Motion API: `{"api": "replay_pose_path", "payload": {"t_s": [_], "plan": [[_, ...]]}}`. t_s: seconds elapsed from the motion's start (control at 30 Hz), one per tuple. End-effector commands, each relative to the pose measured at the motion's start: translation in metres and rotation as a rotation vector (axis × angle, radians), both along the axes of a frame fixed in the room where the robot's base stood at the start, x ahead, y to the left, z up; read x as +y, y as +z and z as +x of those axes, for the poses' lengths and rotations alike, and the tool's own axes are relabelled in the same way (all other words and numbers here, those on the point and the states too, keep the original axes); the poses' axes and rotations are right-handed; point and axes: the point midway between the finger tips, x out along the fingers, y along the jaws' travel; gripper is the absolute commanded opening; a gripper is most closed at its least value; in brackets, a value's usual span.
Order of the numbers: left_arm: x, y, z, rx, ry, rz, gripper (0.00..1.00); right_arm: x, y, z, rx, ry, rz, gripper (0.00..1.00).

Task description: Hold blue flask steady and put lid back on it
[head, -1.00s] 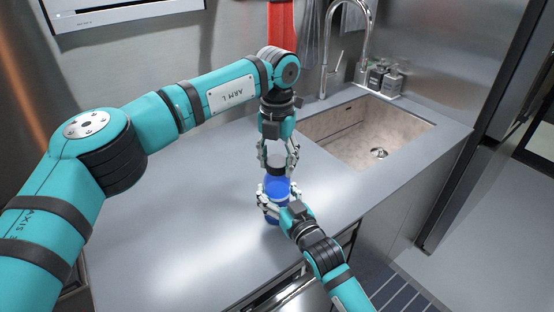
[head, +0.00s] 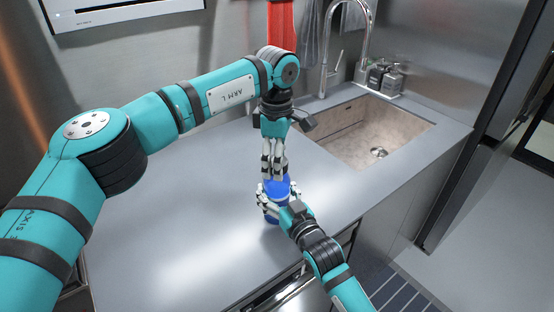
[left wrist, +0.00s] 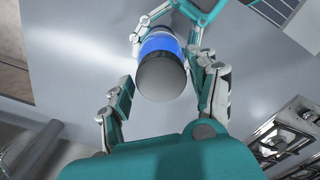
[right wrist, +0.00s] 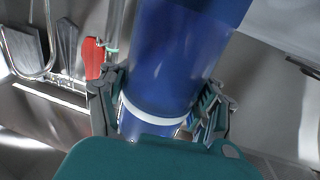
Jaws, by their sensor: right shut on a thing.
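The blue flask (head: 277,187) stands upright on the grey counter. My right gripper (head: 272,199) is shut around its body. The flask and its white ring also fill the right wrist view (right wrist: 185,55). The dark grey lid (left wrist: 161,77) is on top of the flask in the left wrist view; how tightly it sits cannot be told. My left gripper (head: 272,170) points down over the flask top. Its fingers are spread on both sides of the lid, with a small gap visible on each side. In the head view these fingers hide the lid.
A sink (head: 365,130) with a tall faucet lies to the right behind the flask, with soap bottles (head: 384,77) beside it. A red cloth (head: 281,25) hangs at the back. A stove (left wrist: 275,140) shows in the left wrist view. The counter around the flask is clear.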

Motion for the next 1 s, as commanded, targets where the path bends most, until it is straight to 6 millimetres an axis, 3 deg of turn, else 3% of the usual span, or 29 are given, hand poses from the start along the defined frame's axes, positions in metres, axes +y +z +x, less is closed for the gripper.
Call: {"api": "replay_pose_path", "payload": {"t_s": [0.1,0.47,0.8,1.0], "plan": [[0.0,0.0,0.0,0.001,0.0,0.0,0.74,0.0,0.0,0.0,0.001,0.0,0.0,0.0],[-0.001,0.009,0.0,0.0,0.001,-0.001,0.74,0.0,0.0,0.0,0.001,0.0,0.0,0.0],[-0.001,0.078,0.0,-0.002,0.002,-0.001,0.74,0.0,0.0,0.0,0.001,0.0,0.0,0.0],[0.0,0.109,0.001,0.0,0.002,0.0,0.74,0.0,-0.001,0.0,0.001,0.0,0.0,0.0]]}}
